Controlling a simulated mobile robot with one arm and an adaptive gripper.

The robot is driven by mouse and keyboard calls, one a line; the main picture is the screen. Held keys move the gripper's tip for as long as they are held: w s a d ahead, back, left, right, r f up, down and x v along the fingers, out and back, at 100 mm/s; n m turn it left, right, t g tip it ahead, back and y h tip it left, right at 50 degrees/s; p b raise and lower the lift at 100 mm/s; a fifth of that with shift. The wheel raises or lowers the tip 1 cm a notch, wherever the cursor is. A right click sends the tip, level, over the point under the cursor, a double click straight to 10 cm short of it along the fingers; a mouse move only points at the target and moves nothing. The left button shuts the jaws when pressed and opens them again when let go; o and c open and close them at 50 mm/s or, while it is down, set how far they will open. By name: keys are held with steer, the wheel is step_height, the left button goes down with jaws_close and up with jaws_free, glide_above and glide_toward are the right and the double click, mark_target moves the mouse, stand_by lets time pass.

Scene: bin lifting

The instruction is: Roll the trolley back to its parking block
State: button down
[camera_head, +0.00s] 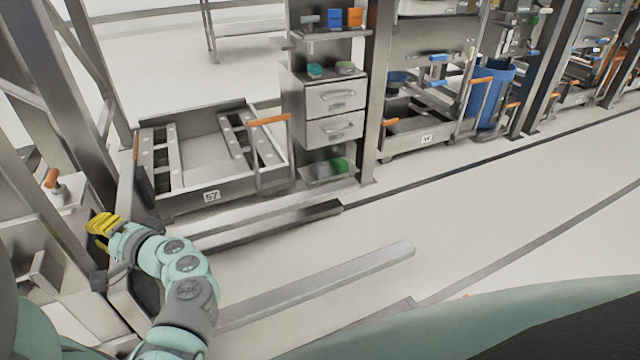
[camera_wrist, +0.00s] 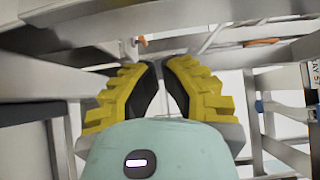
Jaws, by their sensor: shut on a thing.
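My gripper (camera_head: 102,230), with yellow ridged fingers, is at the lower left, beside a grey metal structure that looks like the trolley (camera_head: 85,305). In the wrist view its fingers (camera_wrist: 160,88) are drawn together with a narrow dark gap. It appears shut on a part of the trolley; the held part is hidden. An orange-topped knob (camera_head: 52,179) stands on grey metal behind the gripper. Long grey bars (camera_head: 320,285) lie on the floor to the right; I cannot tell whether one is the parking block.
A low grey tray frame (camera_head: 184,207) with plate 57 and an orange handle (camera_head: 268,120) stands behind the bars. Right of it are a drawer cabinet (camera_head: 336,100), shelving posts (camera_head: 374,100) and a blue bin (camera_head: 491,93). The floor at right (camera_head: 480,220) is clear.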

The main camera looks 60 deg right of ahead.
steer(key=w+a+b, duration=0.4)
steer(key=w+a, duration=0.4)
steer(key=a, duration=0.5)
steer(key=w+a+b, duration=0.5)
steer(key=w+a, duration=0.3)
steer(key=a, duration=0.5)
steer(key=shift+a, duration=0.25)
steer(key=shift+d, duration=0.1)
